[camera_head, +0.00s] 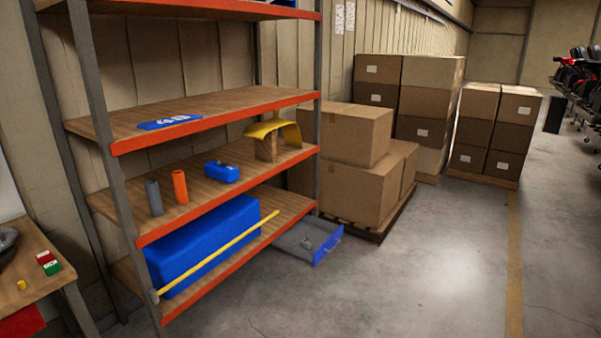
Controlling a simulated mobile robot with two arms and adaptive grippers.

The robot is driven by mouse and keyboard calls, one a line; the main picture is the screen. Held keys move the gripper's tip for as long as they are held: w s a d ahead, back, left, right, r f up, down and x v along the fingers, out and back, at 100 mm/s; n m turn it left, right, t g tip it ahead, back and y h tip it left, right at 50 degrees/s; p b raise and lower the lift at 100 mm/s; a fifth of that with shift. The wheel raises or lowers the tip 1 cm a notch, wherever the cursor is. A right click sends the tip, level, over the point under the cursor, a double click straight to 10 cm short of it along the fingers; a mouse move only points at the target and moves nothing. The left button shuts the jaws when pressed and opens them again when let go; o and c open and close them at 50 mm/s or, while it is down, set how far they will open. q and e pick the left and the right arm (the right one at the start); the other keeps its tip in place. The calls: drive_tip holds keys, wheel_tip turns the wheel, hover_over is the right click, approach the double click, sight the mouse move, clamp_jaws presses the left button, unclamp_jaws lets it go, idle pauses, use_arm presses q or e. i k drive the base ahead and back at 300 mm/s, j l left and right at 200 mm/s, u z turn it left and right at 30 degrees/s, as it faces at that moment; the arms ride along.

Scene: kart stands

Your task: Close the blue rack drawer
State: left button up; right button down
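A long blue box (205,246) lies on the low shelf of the rack. A drawer with a blue front (328,245) and a grey inside (296,234) sticks out past the right end of the rack, low over the floor. It stands open, with a small greyish object (308,242) in it. The rack's right post and shelf edge hide where the drawer meets the blue box. Neither of my grippers is in view.
A yellow pole (220,252) slants in front of the blue box. Cardboard boxes (362,190) on a pallet stand just behind the drawer. A wooden table (30,262) is at the left. The concrete floor in front and to the right is clear.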

sight(324, 235)
drive_tip(key=i, duration=1.25)
drive_tip(key=i+l+u, duration=0.15)
drive_tip(key=i, duration=1.1)
